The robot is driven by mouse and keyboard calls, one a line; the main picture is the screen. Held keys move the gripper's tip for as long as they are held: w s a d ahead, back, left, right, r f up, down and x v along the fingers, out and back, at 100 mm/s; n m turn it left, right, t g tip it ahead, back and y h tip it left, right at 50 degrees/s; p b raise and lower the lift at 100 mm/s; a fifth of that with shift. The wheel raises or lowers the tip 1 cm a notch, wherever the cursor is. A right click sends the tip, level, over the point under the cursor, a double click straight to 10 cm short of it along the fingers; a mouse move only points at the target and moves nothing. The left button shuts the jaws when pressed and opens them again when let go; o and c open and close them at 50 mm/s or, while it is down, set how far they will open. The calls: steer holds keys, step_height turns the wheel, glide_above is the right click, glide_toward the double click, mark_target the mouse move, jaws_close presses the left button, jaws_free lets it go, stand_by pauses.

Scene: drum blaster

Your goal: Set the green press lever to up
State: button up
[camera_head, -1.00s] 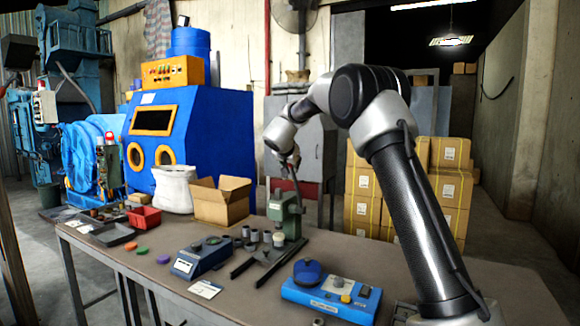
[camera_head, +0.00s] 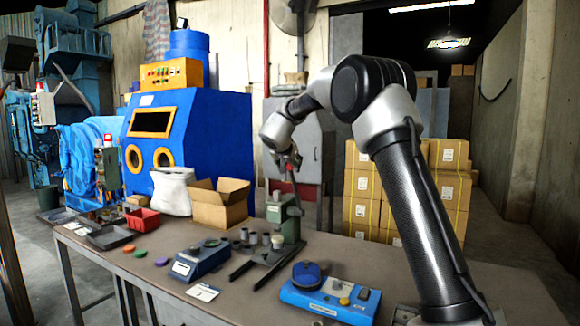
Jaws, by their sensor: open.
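The green press (camera_head: 287,218) stands upright on the table, right of the open cardboard box. Its thin dark lever (camera_head: 296,188) rises from the press head toward my gripper. My gripper (camera_head: 289,165) hangs at the end of my arm just above the press, at the lever's upper end. It is open. It is small in this view, and I cannot tell whether the fingers touch the lever or have it between them.
A blue box with a round knob (camera_head: 310,275) stands at the table's front right. A blue-grey device (camera_head: 200,260), small cylinders (camera_head: 244,238) and a cardboard box (camera_head: 220,205) are left of the press.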

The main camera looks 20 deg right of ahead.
steer(key=v, duration=0.9)
steer(key=shift+s+r, duration=0.1)
